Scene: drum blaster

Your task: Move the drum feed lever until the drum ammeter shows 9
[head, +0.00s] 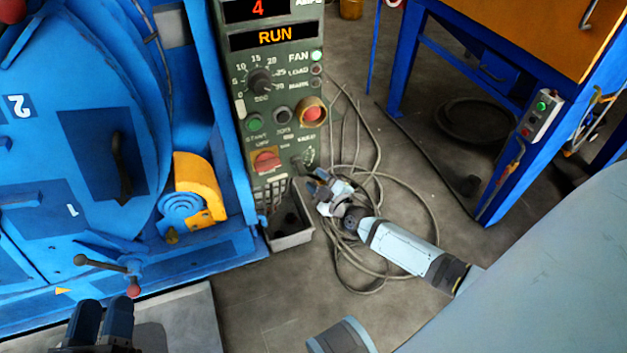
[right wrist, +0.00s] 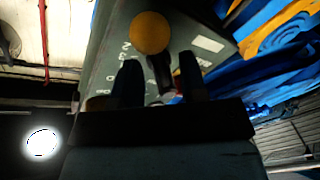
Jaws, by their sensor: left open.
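The green control panel (head: 277,100) shows a red 4 on its ammeter display (head: 257,9), with RUN lit below. My right gripper (head: 322,183) is at the panel's lower right corner. In the right wrist view its two dark fingers (right wrist: 160,80) are apart. A lever with an orange-yellow ball knob (right wrist: 150,32) shows in front of them, its dark shaft between the fingers; it appears to be the feed lever. I cannot tell whether they touch it. My left gripper (head: 100,322) is open and empty at the bottom left, below the blue drum machine.
A lever with a red ball (head: 133,290) sticks out from the blue machine (head: 60,120), near my left gripper. A grey bin (head: 290,238) stands below the panel. Loose cables (head: 437,225) lie on the floor around my right arm. A blue-legged table (head: 497,190) stands at the right.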

